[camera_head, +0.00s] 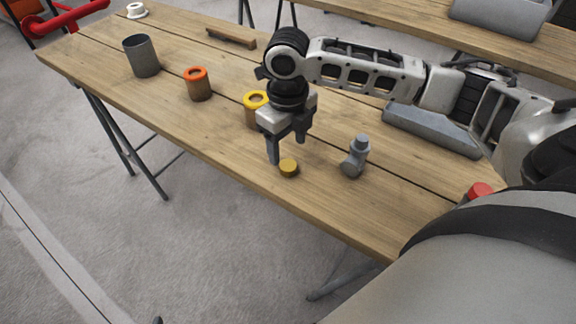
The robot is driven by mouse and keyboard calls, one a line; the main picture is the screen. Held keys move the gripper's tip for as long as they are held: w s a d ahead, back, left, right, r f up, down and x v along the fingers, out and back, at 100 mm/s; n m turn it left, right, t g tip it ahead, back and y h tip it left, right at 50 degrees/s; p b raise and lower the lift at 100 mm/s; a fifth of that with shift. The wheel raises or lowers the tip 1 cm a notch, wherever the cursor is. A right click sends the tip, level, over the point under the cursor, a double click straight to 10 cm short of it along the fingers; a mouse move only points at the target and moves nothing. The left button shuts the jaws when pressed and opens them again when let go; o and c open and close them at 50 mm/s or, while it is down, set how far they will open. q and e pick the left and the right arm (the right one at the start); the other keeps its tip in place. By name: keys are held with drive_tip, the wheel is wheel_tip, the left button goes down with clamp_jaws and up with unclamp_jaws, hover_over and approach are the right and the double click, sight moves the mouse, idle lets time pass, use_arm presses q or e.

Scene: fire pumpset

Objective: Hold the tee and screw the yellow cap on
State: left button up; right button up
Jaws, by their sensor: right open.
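The yellow cap (288,168) lies on the wooden table near its front edge. A grey tee (355,157) stands on the table to the right of the cap, with its branch low and towards the left. My right gripper (287,153) is open, points down, and is just above and behind the cap. Its fingers look empty, with one finger left of the cap and the other to its right and farther back. My left gripper is not in view.
A yellow-rimmed cup (255,105) stands behind my gripper, an orange-rimmed one (197,84) and a grey cylinder (141,56) farther left. A wooden bar (231,39) lies at the back. A grey tray (428,133) lies behind the tee. A red part (480,190) is at right.

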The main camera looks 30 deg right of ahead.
sight(288, 165)
drive_tip(key=shift+f, duration=0.4)
drive_tip(key=shift+w+d+f, duration=0.15)
drive_tip(key=shift+f, duration=2.45)
drive_tip(key=c, duration=1.1)
